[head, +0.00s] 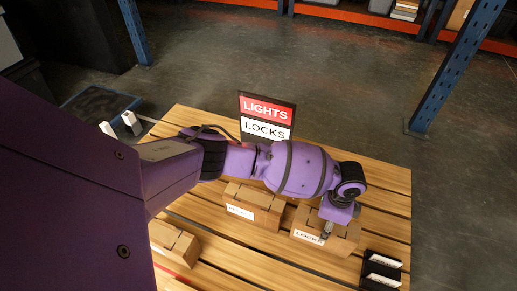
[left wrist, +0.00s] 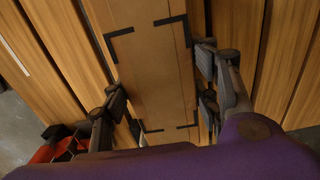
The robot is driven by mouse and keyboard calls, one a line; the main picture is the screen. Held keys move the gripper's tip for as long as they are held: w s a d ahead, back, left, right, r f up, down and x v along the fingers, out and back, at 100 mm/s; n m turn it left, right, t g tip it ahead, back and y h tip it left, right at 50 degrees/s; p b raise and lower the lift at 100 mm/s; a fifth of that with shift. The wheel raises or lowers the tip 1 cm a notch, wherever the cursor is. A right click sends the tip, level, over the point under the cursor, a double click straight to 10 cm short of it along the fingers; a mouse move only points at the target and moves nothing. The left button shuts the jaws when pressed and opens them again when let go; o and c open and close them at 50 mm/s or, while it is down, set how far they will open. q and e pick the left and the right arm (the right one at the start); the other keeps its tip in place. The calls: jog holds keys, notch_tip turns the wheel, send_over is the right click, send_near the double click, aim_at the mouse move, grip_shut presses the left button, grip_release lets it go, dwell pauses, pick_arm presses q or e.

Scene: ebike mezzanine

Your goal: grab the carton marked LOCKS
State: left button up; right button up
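The carton marked LOCKS (head: 308,237) is a brown box with a white label, resting on the wooden slats at the right. My left arm reaches across the slats to it. My left gripper (head: 329,225) points down over this carton, with one finger in front of its labelled face. In the left wrist view, the carton's taped top (left wrist: 155,70) with black corner marks lies between the spread fingers of my left gripper (left wrist: 158,90). The fingers are close along both sides; I cannot tell whether they touch. My right gripper is not in view.
Another brown carton (head: 252,208) stands left of it, and a further one (head: 174,240) is at the lower left. A LIGHTS/LOCKS sign (head: 267,118) stands behind. Black holders with white labels (head: 382,272) are at the right. A blue rack post (head: 452,75) rises beyond.

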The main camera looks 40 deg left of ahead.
pick_arm(q)
jog(key=shift+d+r, duration=0.1)
grip_shut()
jog(key=shift+w+r, duration=0.1)
jog(key=shift+w, duration=0.05)
